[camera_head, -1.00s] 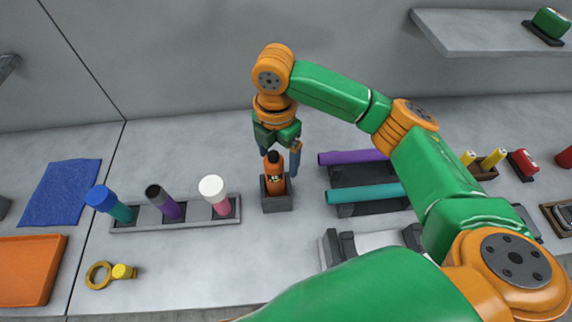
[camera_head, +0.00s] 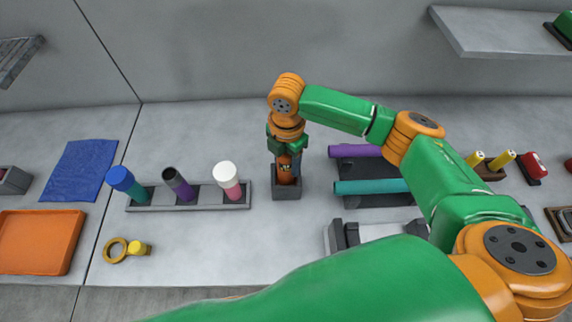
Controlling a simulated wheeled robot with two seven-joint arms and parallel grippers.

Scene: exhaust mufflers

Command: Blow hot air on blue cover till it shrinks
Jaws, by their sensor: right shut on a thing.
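A blue cover (camera_head: 119,178) sits on top of a teal cylinder (camera_head: 137,192), which leans to the left in the leftmost slot of a grey rack (camera_head: 160,207). My right gripper (camera_head: 287,162) points down and is shut on the upper part of an orange tool (camera_head: 285,176), which looks like the hot air blower. The tool stands upright in a dark square holder (camera_head: 286,194). The gripper hides the top of the tool. My left gripper is not in view.
The rack also holds a black-topped purple cylinder (camera_head: 181,186) and a white-capped pink one (camera_head: 229,180). Purple (camera_head: 354,151) and teal (camera_head: 372,187) tubes lie to the right. A yellow ring tool (camera_head: 126,250), blue cloth (camera_head: 81,169) and orange tray (camera_head: 38,240) are at left.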

